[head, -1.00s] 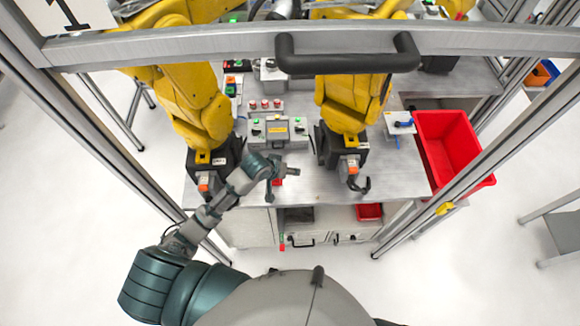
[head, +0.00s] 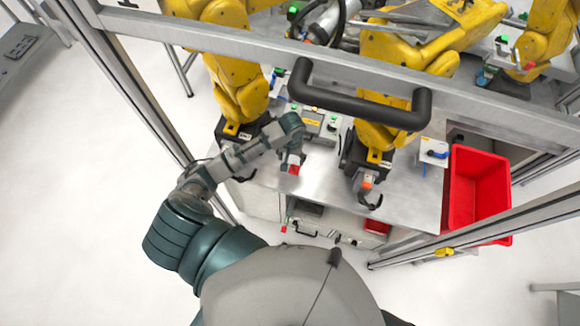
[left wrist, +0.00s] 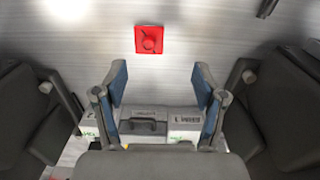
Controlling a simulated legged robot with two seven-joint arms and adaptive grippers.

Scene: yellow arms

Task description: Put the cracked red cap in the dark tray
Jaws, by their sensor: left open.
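The red cap (head: 294,169) lies on the metal table near its front edge. In the left wrist view the cap (left wrist: 149,39) is a red square with a round raised middle; a crack cannot be made out. My left gripper (head: 292,160) is just above or beside it in the head view. In the left wrist view my left gripper (left wrist: 159,75) is open and empty, and the cap shows beyond its fingertips, apart from them. A dark tray (head: 309,208) shows partly on the shelf under the tabletop. My right gripper is not in view.
Yellow robot arms (head: 237,85) stand on the table (head: 320,185). A small red tray (head: 377,227) sits on the lower shelf, and a large red bin (head: 478,190) at the right. A frame bar with a black handle (head: 360,105) crosses the view.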

